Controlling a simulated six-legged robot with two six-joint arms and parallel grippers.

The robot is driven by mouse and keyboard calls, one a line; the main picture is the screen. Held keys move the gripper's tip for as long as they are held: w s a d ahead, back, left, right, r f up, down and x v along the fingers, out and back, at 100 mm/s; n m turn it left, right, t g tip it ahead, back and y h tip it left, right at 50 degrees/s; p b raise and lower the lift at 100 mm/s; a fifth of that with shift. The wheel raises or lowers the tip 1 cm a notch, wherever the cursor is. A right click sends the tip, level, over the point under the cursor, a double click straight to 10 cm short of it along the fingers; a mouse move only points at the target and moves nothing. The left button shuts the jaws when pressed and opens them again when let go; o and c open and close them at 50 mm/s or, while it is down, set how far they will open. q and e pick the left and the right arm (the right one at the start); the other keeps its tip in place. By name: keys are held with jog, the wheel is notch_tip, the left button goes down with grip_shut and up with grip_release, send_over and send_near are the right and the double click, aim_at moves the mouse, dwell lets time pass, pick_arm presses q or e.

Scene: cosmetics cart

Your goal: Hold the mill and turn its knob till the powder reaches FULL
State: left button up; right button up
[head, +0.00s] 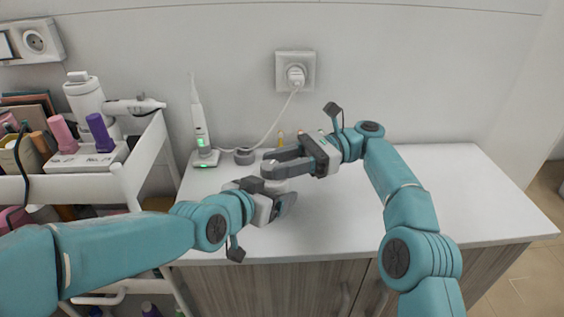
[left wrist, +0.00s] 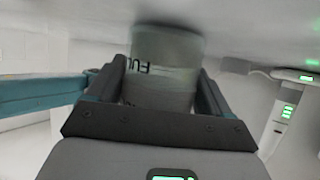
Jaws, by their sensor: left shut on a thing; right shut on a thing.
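The mill (left wrist: 160,88) is a pale, translucent grey cylinder with dark lettering that reads in part FUL, upside down in the left wrist view. My left gripper (head: 278,200) is shut around its body, one finger on each side in the left wrist view. My right gripper (head: 273,168) is shut just above the left one, at the top of the mill. The knob is hidden by its fingers. In the head view my grippers cover nearly all of the mill. I cannot clearly tell the powder level.
A white toothbrush on its charger (head: 205,158) stands at the back left, its cord running to the wall socket (head: 295,72). A white cart (head: 150,150) with bottles stands at the left. The cabinet top (head: 470,200) is clear at the right.

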jog(key=shift+s, duration=0.1)
dwell(0.4)
jog(key=o, duration=0.8)
jog(key=shift+r+m+t, duration=0.25)
jog(key=shift+m+t, duration=0.15)
jog(key=shift+t, duration=0.2)
